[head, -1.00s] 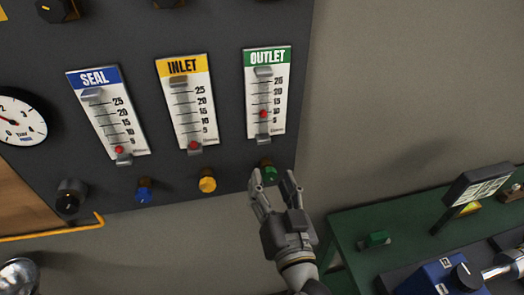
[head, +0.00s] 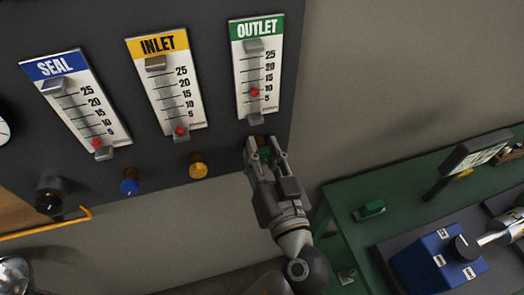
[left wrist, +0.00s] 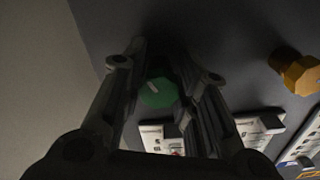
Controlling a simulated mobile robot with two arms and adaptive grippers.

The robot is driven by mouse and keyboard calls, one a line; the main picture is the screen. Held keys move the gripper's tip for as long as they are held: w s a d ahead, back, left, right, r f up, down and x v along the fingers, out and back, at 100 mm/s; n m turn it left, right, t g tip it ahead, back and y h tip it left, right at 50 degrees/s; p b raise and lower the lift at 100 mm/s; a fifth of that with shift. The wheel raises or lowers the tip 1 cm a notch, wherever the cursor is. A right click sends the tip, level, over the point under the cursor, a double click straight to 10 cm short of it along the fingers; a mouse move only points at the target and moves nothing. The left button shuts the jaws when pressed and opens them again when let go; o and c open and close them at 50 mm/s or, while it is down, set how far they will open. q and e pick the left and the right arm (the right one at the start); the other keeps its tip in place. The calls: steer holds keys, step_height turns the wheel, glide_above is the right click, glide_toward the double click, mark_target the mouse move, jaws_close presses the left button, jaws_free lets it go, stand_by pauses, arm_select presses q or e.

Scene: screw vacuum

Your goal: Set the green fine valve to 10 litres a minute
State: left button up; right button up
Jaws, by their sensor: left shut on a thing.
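The green fine valve (head: 264,154) sits below the OUTLET flow gauge (head: 241,73) at the panel's lower right edge. In the head view my left gripper (head: 265,149) reaches up to it, with one finger on either side, and is shut on it. In the left wrist view the green knob (left wrist: 158,93) with a pale pointer line shows between the two dark fingers. The red ball (head: 254,92) of the OUTLET gauge is close to the 10 mark; its exact reading is too small to tell. My right gripper is not in view.
The SEAL gauge (head: 75,100) and INLET gauge (head: 165,85) are to the left, above a blue knob (head: 130,186) and a yellow knob (head: 198,168). A green table (head: 345,219) with a blue device (head: 440,262) stands at the right. Bare wall lies between panel and table.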

arm_select(q)
steer(key=shift+c, duration=1.4)
steer(key=shift+m+b, duration=0.3)
steer(key=shift+m, duration=0.5)
steer(key=o, duration=1.1)
steer(key=shift+c, duration=0.2)
steer(key=shift+r, duration=0.1)
